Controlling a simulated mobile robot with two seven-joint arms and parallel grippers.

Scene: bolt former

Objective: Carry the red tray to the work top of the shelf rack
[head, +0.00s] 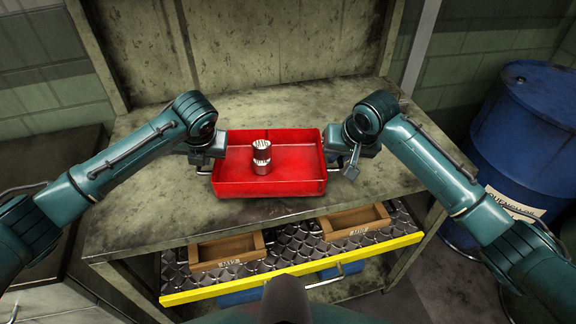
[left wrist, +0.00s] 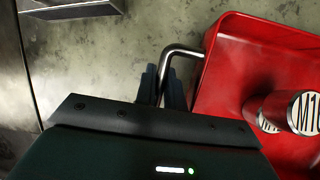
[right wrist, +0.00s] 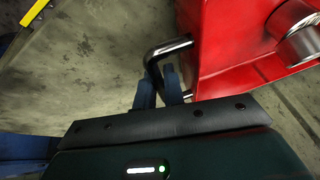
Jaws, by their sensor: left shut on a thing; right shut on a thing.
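The red tray (head: 230,184) is over the grey, stained work top (head: 150,210) of the shelf rack, close to level. I cannot tell whether its underside touches the surface. It also shows in the left wrist view (left wrist: 225,75) and the right wrist view (right wrist: 225,50). My left gripper (head: 207,163) is shut on the tray's left metal handle (left wrist: 175,52). My right gripper (head: 348,165) is shut on the right metal handle (right wrist: 165,48).
Below the work top's front edge is a diamond-plate shelf (head: 290,248) with two wooden boxes (head: 228,249) (head: 353,222) and a yellow front edge (head: 390,246). A blue barrel (head: 530,130) stands at the right. The rack's back panel (head: 240,50) rises behind. Work top either side of the tray is bare.

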